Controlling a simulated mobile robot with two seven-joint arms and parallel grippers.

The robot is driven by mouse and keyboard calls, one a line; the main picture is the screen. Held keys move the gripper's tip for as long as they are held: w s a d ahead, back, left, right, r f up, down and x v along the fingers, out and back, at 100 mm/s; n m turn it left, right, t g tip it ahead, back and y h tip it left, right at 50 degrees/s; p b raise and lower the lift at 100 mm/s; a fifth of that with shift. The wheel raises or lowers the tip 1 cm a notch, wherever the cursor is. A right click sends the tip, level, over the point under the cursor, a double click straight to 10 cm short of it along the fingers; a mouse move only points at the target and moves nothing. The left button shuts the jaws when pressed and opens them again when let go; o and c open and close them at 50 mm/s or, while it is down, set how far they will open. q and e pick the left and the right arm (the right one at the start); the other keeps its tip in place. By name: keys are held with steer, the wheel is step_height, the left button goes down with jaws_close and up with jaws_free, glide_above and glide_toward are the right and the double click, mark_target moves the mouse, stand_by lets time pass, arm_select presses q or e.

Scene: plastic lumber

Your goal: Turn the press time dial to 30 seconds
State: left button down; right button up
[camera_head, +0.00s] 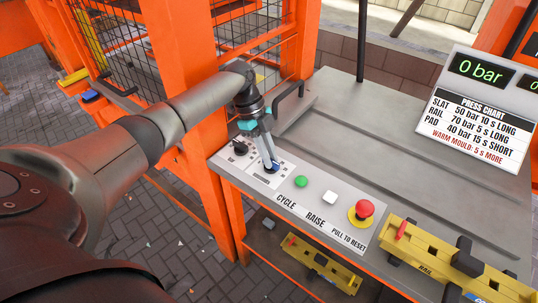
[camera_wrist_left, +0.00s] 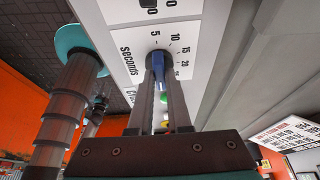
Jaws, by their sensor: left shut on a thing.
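The press time dial is a blue knob (camera_wrist_left: 158,66) on a white scale plate (camera_wrist_left: 126,58) lettered "seconds", with 5, 10, 15 and 20 readable in the wrist view. In the head view the dial (camera_head: 273,168) sits at the left end of the grey control panel, mostly covered by my gripper. My left gripper (camera_head: 269,160) reaches down onto it from above. In the wrist view its two fingers (camera_wrist_left: 160,84) are shut on the blue knob, one on each side. The knob's pointer mark and the rest of the scale are hidden. My right gripper is not in view.
A black knob (camera_head: 240,148) is left of the dial. The green button (camera_head: 301,181), white button (camera_head: 329,197) and red stop button (camera_head: 364,209) are to its right. A yellow mould (camera_head: 425,259) lies farther right. The display (camera_head: 481,69) reads 0 bar. Orange posts (camera_head: 184,73) stand behind.

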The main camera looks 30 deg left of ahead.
arm_select(q)
steer(key=c, duration=0.9)
jaws_free()
steer(key=shift+o, duration=0.2)
step_height(320, 180, up, 20)
steer(key=p, duration=0.4)
